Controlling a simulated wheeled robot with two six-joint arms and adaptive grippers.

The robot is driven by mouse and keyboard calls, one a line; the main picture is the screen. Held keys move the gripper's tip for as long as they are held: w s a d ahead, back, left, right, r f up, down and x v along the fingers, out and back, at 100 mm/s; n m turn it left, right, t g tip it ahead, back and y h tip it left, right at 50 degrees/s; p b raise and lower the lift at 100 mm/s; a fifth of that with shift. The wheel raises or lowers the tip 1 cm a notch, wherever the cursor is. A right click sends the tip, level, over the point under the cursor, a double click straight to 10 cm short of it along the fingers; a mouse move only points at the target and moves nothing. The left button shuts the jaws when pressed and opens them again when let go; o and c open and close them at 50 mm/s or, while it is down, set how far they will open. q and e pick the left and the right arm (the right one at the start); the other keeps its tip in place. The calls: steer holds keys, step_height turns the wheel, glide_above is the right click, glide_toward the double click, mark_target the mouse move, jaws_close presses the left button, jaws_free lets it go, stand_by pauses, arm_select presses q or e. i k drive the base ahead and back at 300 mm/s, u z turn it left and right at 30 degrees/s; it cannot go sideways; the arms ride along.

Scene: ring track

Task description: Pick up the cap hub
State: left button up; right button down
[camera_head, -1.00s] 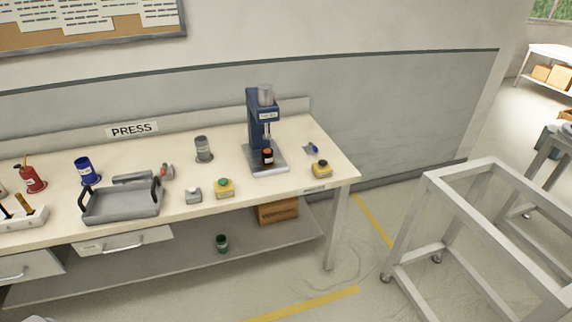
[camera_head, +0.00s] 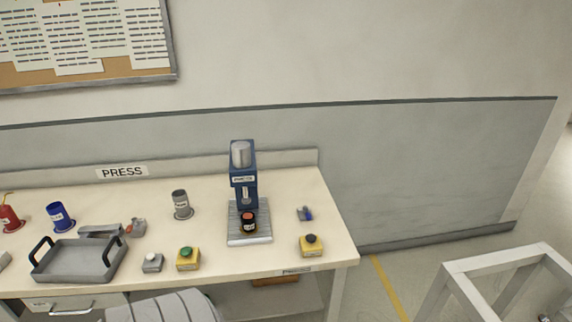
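No part is clearly marked as the cap hub, and I cannot tell which one it is. A black cylinder with a red-orange top (camera_head: 249,222) stands on the base plate of the blue press (camera_head: 243,175). A small grey and blue part (camera_head: 305,214) lies on the table to the right of the press. A grey labelled cylinder (camera_head: 181,205) stands to its left. Neither of my grippers is in view.
The worktable (camera_head: 330,235) also carries a grey tray (camera_head: 80,262), a blue cup (camera_head: 60,217), a green-button box (camera_head: 187,259) and a black-button box (camera_head: 312,245). A grey ribbed rounded thing (camera_head: 160,307) is in front. A metal frame (camera_head: 480,275) stands at right.

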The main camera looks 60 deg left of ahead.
mark_target(248, 226)
steer(key=u, duration=0.4)
steer(key=i, duration=0.85)
steer(key=u, duration=1.05)
steer(key=i, duration=0.2)
steer(key=u, duration=0.05)
